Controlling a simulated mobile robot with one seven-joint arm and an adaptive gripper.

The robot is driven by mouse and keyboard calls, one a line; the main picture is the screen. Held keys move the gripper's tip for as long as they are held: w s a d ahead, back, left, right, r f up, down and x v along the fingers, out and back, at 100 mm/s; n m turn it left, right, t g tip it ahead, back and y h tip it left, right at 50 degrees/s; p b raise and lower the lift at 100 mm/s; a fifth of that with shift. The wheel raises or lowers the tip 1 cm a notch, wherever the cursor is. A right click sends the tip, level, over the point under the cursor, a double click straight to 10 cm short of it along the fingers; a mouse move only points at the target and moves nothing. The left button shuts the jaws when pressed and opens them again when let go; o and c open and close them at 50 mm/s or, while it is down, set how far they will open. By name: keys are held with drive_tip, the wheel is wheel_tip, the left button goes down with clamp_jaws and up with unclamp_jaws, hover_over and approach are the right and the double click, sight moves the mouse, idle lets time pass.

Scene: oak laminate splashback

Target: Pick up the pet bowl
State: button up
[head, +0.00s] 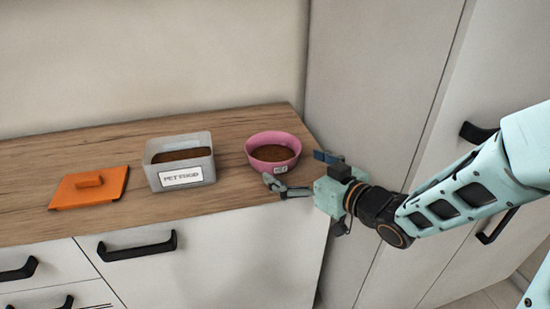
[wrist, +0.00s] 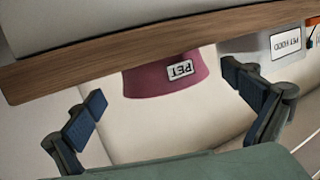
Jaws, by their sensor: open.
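The pink pet bowl (head: 287,143), filled with brown food, stands upright on the wooden counter near its right end. In the wrist view the bowl (wrist: 150,78) appears upside down, with its white PET label turned toward me. My gripper (head: 298,170) is at the counter's front right edge, just in front and to the right of the bowl. Its two blue-padded fingers are spread wide and hold nothing. In the wrist view the bowl lies between and beyond the fingertips (wrist: 164,86). I see no clear contact with it.
A grey translucent container (head: 181,145) labelled PET FOOD stands left of the bowl with a gap between. An orange lid (head: 90,187) lies flat farther left. A tall white cabinet (head: 375,75) rises at the counter's right end. Drawers with black handles are below.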

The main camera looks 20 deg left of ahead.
sight(274, 160)
drive_tip(key=b+x, duration=0.2)
drive_tip(key=x, duration=0.5)
drive_tip(key=shift+a, duration=0.15)
drive_tip(key=shift+w+a, duration=0.2)
drive_tip(key=shift+r, duration=0.1)
drive_tip(key=shift+c, duration=0.3)
drive_tip(key=c, duration=1)
drive_tip(key=shift+r, duration=0.15)
